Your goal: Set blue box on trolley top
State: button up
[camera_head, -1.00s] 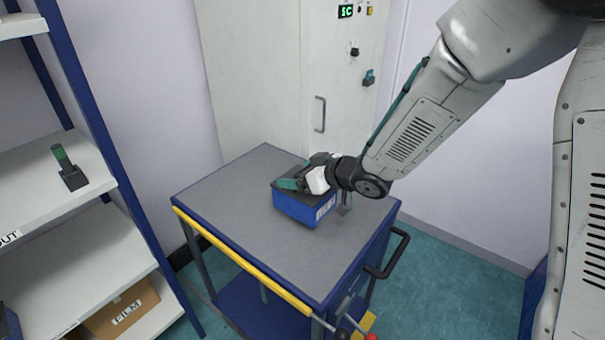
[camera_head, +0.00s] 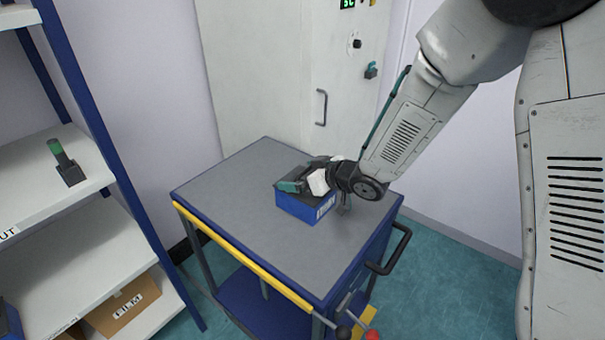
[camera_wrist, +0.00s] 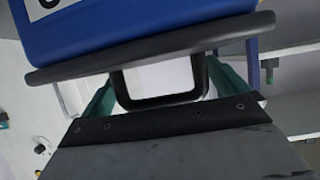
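The blue box (camera_head: 304,207) has a dark lid and a white label on its side. It sits upright on the grey trolley top (camera_head: 232,190), towards the handle side; a small gap underneath cannot be ruled out. My gripper (camera_head: 292,186) is at the lid from the right, its teal fingers low over the top. In the wrist view the blue box (camera_wrist: 150,30) fills the upper part, with its black loop handle (camera_wrist: 160,101) between the two fingers (camera_wrist: 163,84). The fingers lie against the sides of the handle. The contact is partly hidden.
A shelf rack (camera_head: 85,130) with a green-topped item (camera_head: 66,163) and a FILM carton (camera_head: 125,305) stands left. A pale cabinet (camera_head: 265,70) is behind the trolley. The trolley has a yellow front edge (camera_head: 245,260) and a black handle (camera_head: 395,250). Its left and front top is clear.

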jog(key=shift+r, duration=0.1)
jog(key=shift+s+d+r, duration=0.15)
jog(key=shift+d+r, duration=0.05)
jog(key=shift+d, duration=0.1)
jog(key=v, duration=1.1)
jog(key=shift+s, duration=0.2)
jog(key=shift+d+r, duration=0.1)
jog(key=shift+d, duration=0.05)
